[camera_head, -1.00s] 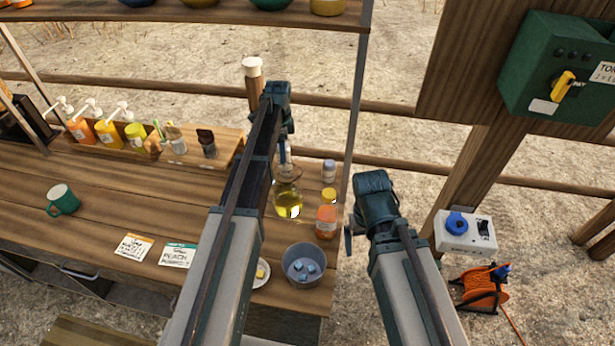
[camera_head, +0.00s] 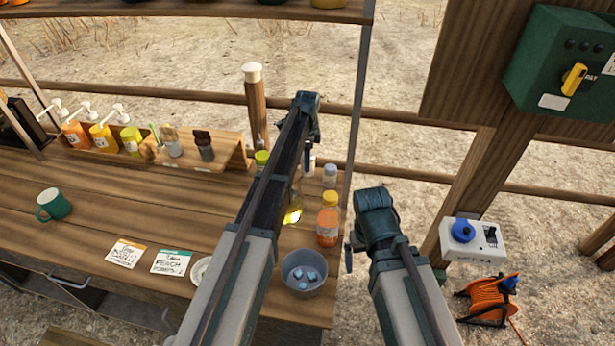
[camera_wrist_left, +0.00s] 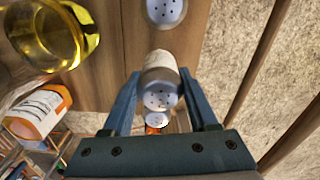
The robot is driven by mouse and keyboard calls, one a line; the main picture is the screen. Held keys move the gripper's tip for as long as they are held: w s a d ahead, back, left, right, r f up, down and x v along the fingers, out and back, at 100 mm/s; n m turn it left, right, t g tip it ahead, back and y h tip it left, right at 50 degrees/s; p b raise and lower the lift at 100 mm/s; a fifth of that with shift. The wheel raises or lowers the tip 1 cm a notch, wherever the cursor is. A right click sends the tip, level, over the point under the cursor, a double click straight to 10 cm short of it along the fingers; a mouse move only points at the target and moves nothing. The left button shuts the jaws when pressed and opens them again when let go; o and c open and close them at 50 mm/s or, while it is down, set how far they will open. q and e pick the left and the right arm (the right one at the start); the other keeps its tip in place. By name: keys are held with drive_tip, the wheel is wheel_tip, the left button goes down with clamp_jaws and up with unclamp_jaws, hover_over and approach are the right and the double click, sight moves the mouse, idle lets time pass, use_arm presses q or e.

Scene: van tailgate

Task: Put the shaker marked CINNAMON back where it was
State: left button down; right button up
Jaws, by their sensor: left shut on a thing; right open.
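My left gripper (camera_head: 309,150) is near the back right corner of the counter. In the left wrist view (camera_wrist_left: 160,100) it is shut on a pale shaker (camera_wrist_left: 158,78) with a holed metal lid; no marking on it can be read. In the head view only a little of this shaker (camera_head: 310,166) shows beside the fingers. I cannot tell whether its base touches the counter. Another grey-lidded shaker (camera_head: 330,175) stands just to its right; its label is unreadable. My right gripper (camera_head: 349,255) is open and empty, off the counter's right edge.
An orange bottle (camera_head: 328,226) and a grey bucket (camera_head: 304,271) stand near the right edge. A flask of yellow liquid (camera_wrist_left: 50,35) is close by, mostly hidden by my arm in the head view. A post (camera_head: 347,130) rises at the right. A wooden rack (camera_head: 232,150) holds bottles.

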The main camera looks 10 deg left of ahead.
use_arm(q)
drive_tip(key=shift+f+b, duration=1.75)
drive_tip(key=shift+f, duration=0.35)
drive_tip(key=shift+f, duration=0.2)
drive_tip(key=shift+c, duration=0.9)
unclamp_jaws()
drive_tip(key=shift+r, duration=0.1)
drive_tip(key=shift+r, duration=0.15)
wheel_tip(320, 180, up, 12)
drive_tip(key=p, duration=1.2)
wheel_tip(320, 180, down, 12)
drive_tip(key=b, duration=1.2)
